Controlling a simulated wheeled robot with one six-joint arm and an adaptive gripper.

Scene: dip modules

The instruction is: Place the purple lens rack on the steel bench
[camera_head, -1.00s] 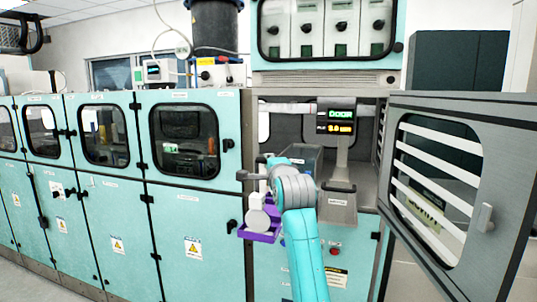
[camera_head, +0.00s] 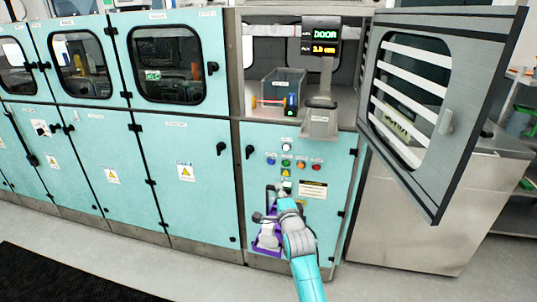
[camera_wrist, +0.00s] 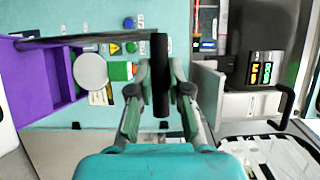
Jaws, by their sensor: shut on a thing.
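The purple lens rack (camera_head: 267,243) hangs low in front of the teal lower panel, with grey and white parts on it. In the wrist view the rack (camera_wrist: 30,85) fills the left side, with a pale round disc beside its purple wall. My gripper (camera_wrist: 161,95) is shut on a dark upright bar, which looks like the rack's handle. In the head view my gripper and wrist partly cover the rack. The steel bench (camera_head: 415,225) looks to be the bare metal unit at the right, partly hidden by the open door.
A grey door with a slatted window (camera_head: 425,110) stands open between the machine and the bench top. The open chamber holds a clear bin (camera_head: 275,92). Coloured buttons (camera_head: 287,161) sit on the panel above my gripper. A dark mat (camera_head: 60,275) lies on the floor at left.

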